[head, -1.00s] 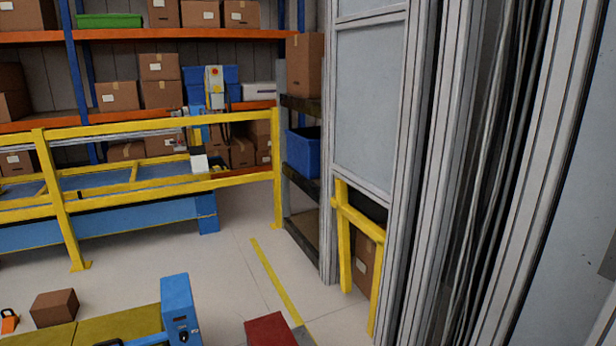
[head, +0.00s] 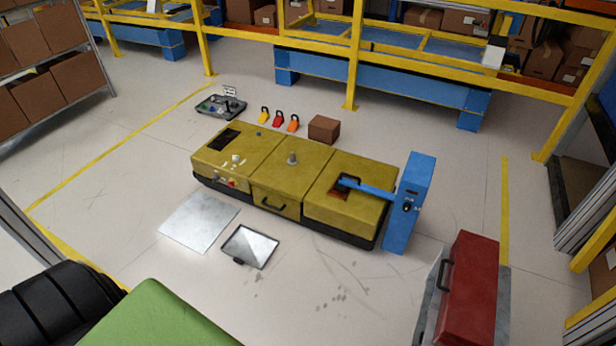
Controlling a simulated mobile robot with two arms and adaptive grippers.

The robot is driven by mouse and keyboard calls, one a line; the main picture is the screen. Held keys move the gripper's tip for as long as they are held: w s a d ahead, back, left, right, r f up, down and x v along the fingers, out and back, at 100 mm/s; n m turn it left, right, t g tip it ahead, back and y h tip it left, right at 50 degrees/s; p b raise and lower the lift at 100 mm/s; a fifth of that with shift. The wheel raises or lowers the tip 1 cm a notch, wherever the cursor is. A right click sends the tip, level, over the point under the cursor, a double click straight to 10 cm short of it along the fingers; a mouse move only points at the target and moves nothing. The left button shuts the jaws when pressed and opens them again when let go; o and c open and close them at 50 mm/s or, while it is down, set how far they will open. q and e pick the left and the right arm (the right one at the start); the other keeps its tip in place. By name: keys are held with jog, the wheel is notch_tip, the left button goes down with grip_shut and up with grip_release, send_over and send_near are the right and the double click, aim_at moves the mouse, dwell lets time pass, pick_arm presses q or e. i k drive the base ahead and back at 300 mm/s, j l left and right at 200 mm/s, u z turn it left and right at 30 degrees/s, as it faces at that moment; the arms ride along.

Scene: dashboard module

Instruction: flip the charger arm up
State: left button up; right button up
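The blue charger post (head: 411,205) stands upright at the right end of a low yellow vehicle (head: 272,200) on the floor. Its blue charger arm (head: 371,188) reaches left from the post, roughly level, over the vehicle's top. The arm's tip lies at a dark square opening (head: 345,185) in the vehicle's right section. Whether the tip touches the opening, I cannot tell. Neither of my grippers is in the head view.
A red toolbox (head: 472,290) stands right of the post. A grey panel (head: 199,222) and a dark-framed tray (head: 250,247) lie in front of the vehicle. A brown box (head: 324,129) and padlocks (head: 278,118) lie behind. A green surface (head: 155,318) fills the lower left.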

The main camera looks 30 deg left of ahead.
aim_at(343, 184)
jog(key=u, duration=0.65)
jog(key=i+j, duration=1.7)
jog(key=i, duration=0.15)
